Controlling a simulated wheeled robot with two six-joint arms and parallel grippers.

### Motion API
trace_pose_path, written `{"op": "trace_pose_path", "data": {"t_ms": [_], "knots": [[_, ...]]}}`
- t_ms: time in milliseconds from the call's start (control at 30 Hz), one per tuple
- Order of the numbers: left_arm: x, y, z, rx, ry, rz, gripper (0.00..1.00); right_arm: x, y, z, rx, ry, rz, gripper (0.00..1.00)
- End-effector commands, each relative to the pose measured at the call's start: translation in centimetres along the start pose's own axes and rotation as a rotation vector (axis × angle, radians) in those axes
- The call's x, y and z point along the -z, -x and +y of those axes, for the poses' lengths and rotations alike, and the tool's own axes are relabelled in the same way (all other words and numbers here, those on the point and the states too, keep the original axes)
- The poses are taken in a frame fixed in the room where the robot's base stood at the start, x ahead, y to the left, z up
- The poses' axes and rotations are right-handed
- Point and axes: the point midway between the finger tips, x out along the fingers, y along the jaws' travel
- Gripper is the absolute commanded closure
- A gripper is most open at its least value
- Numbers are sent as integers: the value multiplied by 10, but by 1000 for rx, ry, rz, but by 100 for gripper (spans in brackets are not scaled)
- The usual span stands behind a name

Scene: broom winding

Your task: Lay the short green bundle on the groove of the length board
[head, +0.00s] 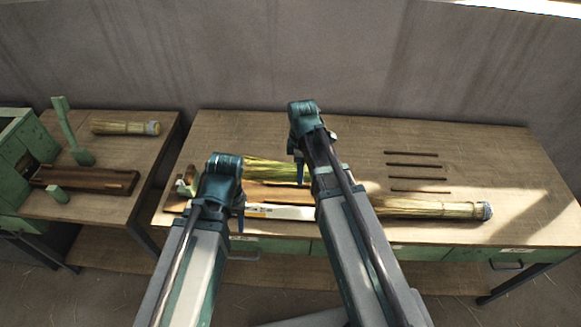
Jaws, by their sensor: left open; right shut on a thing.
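A yellow-green bundle (262,170) lies between my two arms, its right part hidden by my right arm. My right gripper (301,174) is at this bundle's right part and shut on it; the grip itself is mostly hidden. The length board (283,194), brown with a pale marked strip (282,212) along its front, is just in front of the bundle near the table's front edge. I cannot tell whether the bundle touches the board. My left gripper (239,218) is open at the board's left part, over the front edge; its fingers are partly hidden by its own wrist.
Another straw bundle (430,207) with a grey-bound end lies at the front right. Several thin dark rods (414,165) lie behind it. The table's back right is clear. A side table (108,201) at left holds a bound bundle (125,128), a green stand and a dark wooden tray.

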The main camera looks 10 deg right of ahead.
Motion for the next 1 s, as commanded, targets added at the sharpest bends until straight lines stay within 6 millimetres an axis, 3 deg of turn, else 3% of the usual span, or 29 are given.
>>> {"op": "trace_pose_path", "data": {"t_ms": [133,467,1000], "knots": [[-1,11,-1,0,0,0,50,-2,11,0,0,0,-7,92],[0,1,0,0,0,0,50,-2,1,0,0,0,-8,92],[3,-54,5,0,0,0,50,-2,-54,0,0,0,-8,92]]}}
